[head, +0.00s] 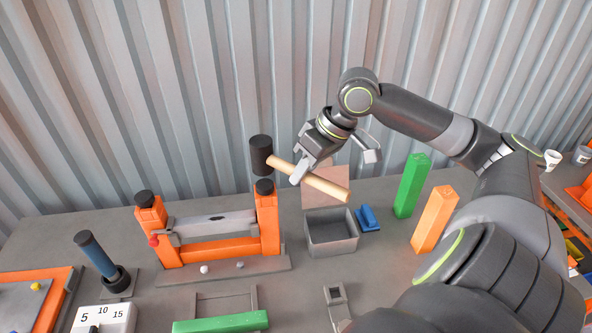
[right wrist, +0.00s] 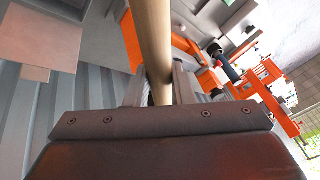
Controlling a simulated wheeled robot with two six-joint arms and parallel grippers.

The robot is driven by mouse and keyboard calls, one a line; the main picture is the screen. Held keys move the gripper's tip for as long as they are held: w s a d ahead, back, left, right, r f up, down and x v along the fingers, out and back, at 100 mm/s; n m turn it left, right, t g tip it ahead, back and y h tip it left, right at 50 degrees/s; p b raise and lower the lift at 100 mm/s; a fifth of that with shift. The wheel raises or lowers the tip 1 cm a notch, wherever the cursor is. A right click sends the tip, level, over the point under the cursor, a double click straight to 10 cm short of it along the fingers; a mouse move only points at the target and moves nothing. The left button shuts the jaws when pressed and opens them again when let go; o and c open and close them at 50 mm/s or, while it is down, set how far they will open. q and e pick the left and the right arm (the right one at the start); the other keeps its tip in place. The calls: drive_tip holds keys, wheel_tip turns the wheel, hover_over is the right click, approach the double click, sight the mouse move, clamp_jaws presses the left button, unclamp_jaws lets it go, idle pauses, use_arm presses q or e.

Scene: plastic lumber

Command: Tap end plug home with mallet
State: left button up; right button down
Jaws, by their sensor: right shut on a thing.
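My right gripper (head: 299,174) is shut on the wooden handle of a mallet (head: 261,155) with a black cylindrical head. The handle tilts down to the right, and the head is just above the right post of an orange frame (head: 268,228). That post has a black cap (head: 264,187) on top; a gap between cap and mallet head is hard to judge. The left post has a similar black cap (head: 145,198). Which cap is the end plug I cannot tell. In the right wrist view the mallet handle (right wrist: 152,45) runs between the fingers. My left gripper is out of view.
A grey open box (head: 331,240) and blue block (head: 368,218) stand right of the frame. Green (head: 411,185) and orange (head: 435,218) posts stand upright farther right. A blue-handled tool (head: 95,254) stands in a holder at left. A corrugated wall rises behind the table.

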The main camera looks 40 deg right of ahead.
drive_tip(key=shift+f, duration=0.4)
wheel_tip(320, 180, down, 4)
drive_tip(key=shift+r+b, duration=0.15)
drive_tip(key=shift+b, duration=0.5)
drive_tip(key=shift+f, duration=0.2)
